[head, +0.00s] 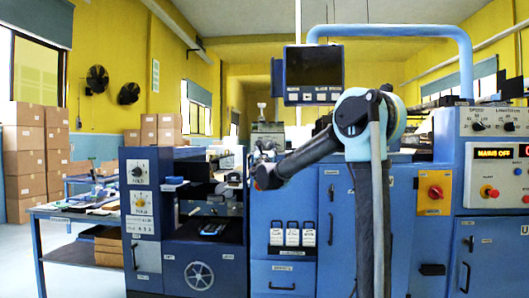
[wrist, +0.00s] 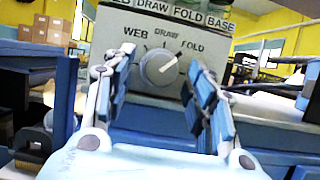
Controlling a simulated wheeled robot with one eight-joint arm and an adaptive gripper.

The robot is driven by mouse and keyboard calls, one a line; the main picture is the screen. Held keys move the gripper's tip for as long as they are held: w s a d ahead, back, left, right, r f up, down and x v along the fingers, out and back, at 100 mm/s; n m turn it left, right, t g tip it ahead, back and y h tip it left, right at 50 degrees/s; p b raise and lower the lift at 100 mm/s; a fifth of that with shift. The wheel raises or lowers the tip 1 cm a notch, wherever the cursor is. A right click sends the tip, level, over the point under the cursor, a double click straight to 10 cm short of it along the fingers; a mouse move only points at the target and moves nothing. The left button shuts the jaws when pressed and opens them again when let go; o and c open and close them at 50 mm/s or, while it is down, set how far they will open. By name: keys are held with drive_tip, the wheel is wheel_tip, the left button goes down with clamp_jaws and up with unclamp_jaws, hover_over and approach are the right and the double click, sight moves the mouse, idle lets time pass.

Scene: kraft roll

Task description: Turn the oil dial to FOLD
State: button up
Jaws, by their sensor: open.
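In the wrist view, a round grey dial (wrist: 158,68) sits on the front of a grey box (wrist: 125,23). Labels WEB, DRAW and FOLD arc above it from left to right. My gripper (wrist: 160,88) is open, with one blue-padded finger on each side of the dial. The fingers look apart from the dial; the depth gap is hard to judge. In the head view, my gripper (head: 262,168) is small in front of the machine, and the dial cannot be made out.
A strip above the box reads DRAW, FOLD, BASE. A table (head: 75,215) stands at the far left, near stacked cartons (head: 25,150).

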drive_tip(key=c, duration=1.1)
drive_tip(key=shift+o, duration=0.2)
drive_tip(key=shift+m, duration=0.4)
drive_tip(key=o, duration=1.1)
drive_tip(key=shift+c, duration=0.2)
drive_tip(key=v, duration=1.2)
